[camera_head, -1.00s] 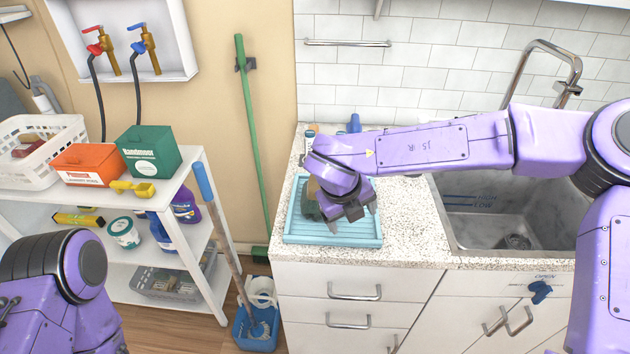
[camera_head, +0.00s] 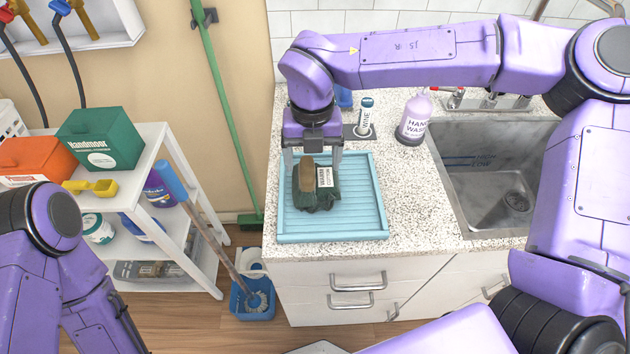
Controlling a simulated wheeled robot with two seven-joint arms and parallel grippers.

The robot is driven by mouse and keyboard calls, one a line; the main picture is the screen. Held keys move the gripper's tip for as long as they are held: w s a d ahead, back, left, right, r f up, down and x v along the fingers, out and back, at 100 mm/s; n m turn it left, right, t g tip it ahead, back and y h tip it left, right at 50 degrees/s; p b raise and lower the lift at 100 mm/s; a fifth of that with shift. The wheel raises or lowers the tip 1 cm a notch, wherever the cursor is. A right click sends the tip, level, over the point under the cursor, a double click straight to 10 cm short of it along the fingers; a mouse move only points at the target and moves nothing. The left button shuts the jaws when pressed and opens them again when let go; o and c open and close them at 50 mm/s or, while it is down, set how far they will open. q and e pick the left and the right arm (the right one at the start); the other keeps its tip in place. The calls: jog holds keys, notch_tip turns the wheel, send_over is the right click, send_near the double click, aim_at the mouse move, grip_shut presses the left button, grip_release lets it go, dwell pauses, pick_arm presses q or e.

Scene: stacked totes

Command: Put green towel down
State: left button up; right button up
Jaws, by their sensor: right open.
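A dark green towel (camera_head: 318,199) lies crumpled in the light blue ribbed tray (camera_head: 362,222) on the counter. A brown block-like item (camera_head: 306,175) and a small item with a white label (camera_head: 325,177) rest at the towel. My right gripper (camera_head: 312,160) points down just above the back of the towel, with its two fingers spread apart. It holds nothing that I can see. My left arm shows at the lower left, but its gripper is out of view.
A hand wash bottle (camera_head: 414,120) and a small labelled container (camera_head: 366,116) stand behind the tray, near the sink (camera_head: 490,185). A white shelf cart (camera_head: 150,160) holds a green box (camera_head: 101,139) and an orange box (camera_head: 36,161). The counter right of the tray is clear.

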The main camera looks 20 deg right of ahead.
aim_at(313, 180)
jog(key=f, duration=0.2)
jog(key=f+p, duration=0.1)
jog(key=f, duration=0.1)
jog(key=shift+w+d+f, duration=0.1)
jog(key=shift+w+d, duration=0.05)
jog(key=shift+w, duration=0.05)
jog(key=shift+s, duration=0.1)
jog(key=c, duration=1.2)
jog(key=shift+s+f, duration=0.1)
grip_shut()
